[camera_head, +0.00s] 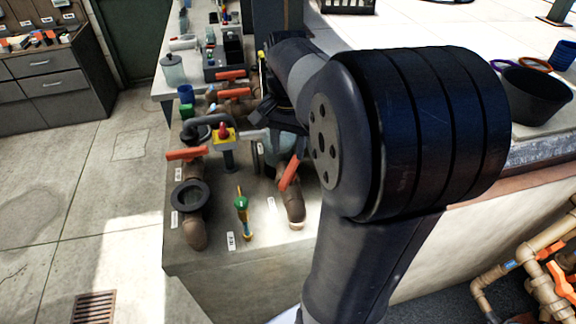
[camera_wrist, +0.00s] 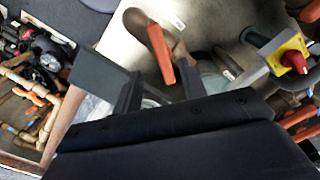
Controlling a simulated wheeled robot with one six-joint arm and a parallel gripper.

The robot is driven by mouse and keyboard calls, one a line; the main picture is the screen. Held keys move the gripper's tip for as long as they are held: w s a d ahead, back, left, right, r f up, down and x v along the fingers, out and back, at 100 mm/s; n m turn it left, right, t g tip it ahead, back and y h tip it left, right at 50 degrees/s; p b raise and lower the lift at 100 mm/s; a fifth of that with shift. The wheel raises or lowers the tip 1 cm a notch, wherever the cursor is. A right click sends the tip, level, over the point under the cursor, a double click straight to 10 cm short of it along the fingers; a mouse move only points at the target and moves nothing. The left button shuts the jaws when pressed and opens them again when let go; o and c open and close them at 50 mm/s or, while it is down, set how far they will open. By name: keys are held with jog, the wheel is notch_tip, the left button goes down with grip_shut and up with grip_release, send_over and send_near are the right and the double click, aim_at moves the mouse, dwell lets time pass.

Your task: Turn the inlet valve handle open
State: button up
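Several brown pipe valves with orange lever handles stand on the grey bench. The small labels are unreadable, so I cannot tell which is the inlet. The nearest valve's orange handle (camera_head: 290,174) sits just in front of my gripper (camera_head: 268,132), tilted, on a brown pipe (camera_head: 294,207). In the wrist view this handle (camera_wrist: 161,55) points toward the gap between the fingers of my gripper (camera_wrist: 160,92). The fingers are apart, with nothing clearly held. Whether they touch the handle is not clear. Another orange handle (camera_head: 187,154) lies level at the left. My arm hides part of the bench.
A red knob on a yellow plate (camera_head: 224,134) stands left of my gripper, and a green-topped item (camera_head: 241,203) stands in front. More orange handles (camera_head: 234,92) lie behind. A black bucket (camera_head: 536,94) stands at right.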

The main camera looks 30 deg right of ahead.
aim_at(288, 173)
notch_tip(288, 173, down, 8)
jog(key=shift+r, duration=0.15)
jog(key=shift+c, duration=0.2)
grip_shut()
